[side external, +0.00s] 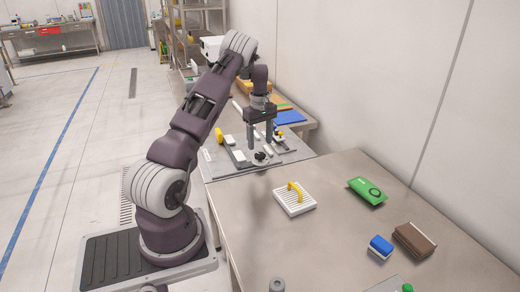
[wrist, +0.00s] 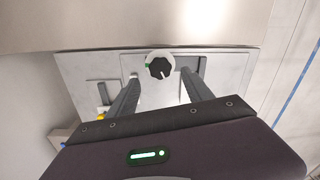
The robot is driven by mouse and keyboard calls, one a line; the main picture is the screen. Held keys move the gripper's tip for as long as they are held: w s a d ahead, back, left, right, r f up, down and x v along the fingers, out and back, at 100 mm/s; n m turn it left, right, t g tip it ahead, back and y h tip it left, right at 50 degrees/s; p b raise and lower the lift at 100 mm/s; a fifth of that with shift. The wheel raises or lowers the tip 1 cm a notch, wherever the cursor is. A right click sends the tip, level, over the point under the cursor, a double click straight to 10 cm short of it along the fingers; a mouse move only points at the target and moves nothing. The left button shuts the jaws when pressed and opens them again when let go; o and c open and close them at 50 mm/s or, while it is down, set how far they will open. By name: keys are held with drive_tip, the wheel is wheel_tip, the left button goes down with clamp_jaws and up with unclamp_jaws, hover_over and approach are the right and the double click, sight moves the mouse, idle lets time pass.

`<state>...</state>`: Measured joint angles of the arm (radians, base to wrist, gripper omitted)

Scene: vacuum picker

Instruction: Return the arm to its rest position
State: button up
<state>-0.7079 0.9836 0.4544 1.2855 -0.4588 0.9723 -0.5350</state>
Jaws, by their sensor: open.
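My gripper (side external: 260,147) is open and empty, pointing down over the grey panel (side external: 218,168) on the bench. Its two dark fingers stand apart, and nothing is between their pads. A black knob (side external: 261,156) on the panel lies close to the fingertips in the side view. In the wrist view the round black knob (wrist: 160,67) with a white mark shows past the gap between the fingers. I cannot tell whether a finger touches it. My arm is bent up and over from its base at the left.
A white slatted block with a yellow handle (side external: 294,192), a green packet (side external: 367,191), a blue-and-white block (side external: 380,247) and a brown block (side external: 414,240) lie on the bench. A yellow part (side external: 219,135) stands on the panel. A wall borders the right side.

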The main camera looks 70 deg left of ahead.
wheel_tip(320, 180, up, 3)
drive_tip(key=shift+f, duration=0.2)
drive_tip(key=d+r+m+t, duration=0.2)
drive_tip(key=d+r+m, duration=0.3)
drive_tip(key=d+r, duration=0.65)
drive_tip(key=d+r+m+t, duration=0.1)
drive_tip(key=d+r+m, duration=0.3)
drive_tip(key=d+r, duration=0.8)
drive_tip(key=s+d+f+m+t, duration=0.2)
drive_tip(key=s+d+m, duration=0.9)
drive_tip(key=s+d, duration=0.8)
drive_tip(key=shift+s+d+f+t, duration=0.2)
drive_tip(key=shift+d+f+t, duration=0.15)
drive_tip(key=shift+f, duration=0.4)
